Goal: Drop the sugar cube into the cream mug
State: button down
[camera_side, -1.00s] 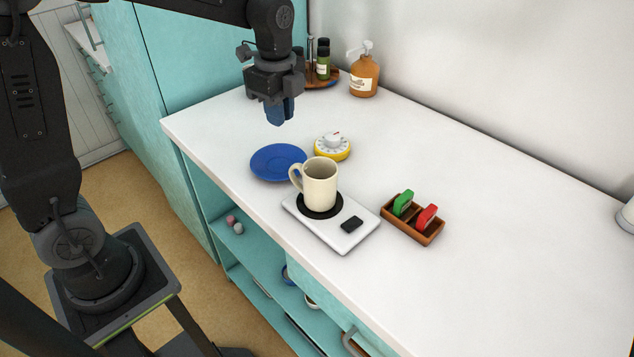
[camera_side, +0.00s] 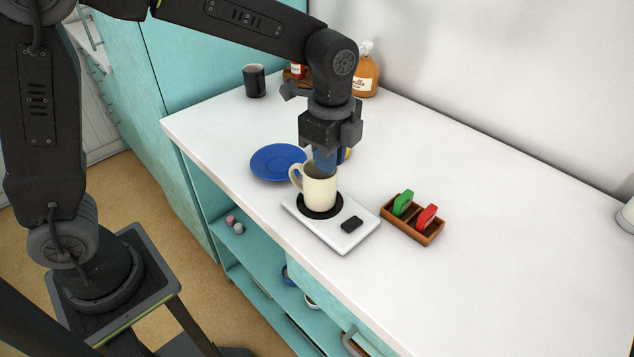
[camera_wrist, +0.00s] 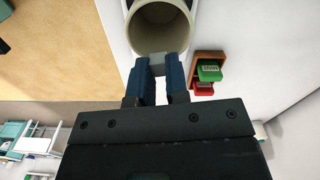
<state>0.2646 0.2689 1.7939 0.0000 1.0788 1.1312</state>
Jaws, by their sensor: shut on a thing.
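The cream mug (camera_side: 319,190) stands upright on a black disc on a white scale-like base, its handle to the left. It also shows in the wrist view (camera_wrist: 160,12), its round opening facing the camera. My gripper (camera_side: 325,163) is at the mug's rim in the side view, fingers pointing down at the mug's far side. In the wrist view, its blue fingers (camera_wrist: 158,68) are shut on a pale grey sugar cube (camera_wrist: 157,62), which overlaps the near edge of the mug's opening. The cube is hidden in the side view. I cannot tell whether it touches the mug.
A blue saucer (camera_side: 278,162) lies left of the mug. A wooden tray (camera_side: 413,232) with green and red clips is to the right. A dark cup (camera_side: 254,81) stands at the back.

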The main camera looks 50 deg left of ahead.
jog(key=shift+f, duration=0.6)
jog(key=c, duration=1)
grip_release()
jog(key=shift+c, duration=0.2)
notch_tip(320, 180, up, 14)
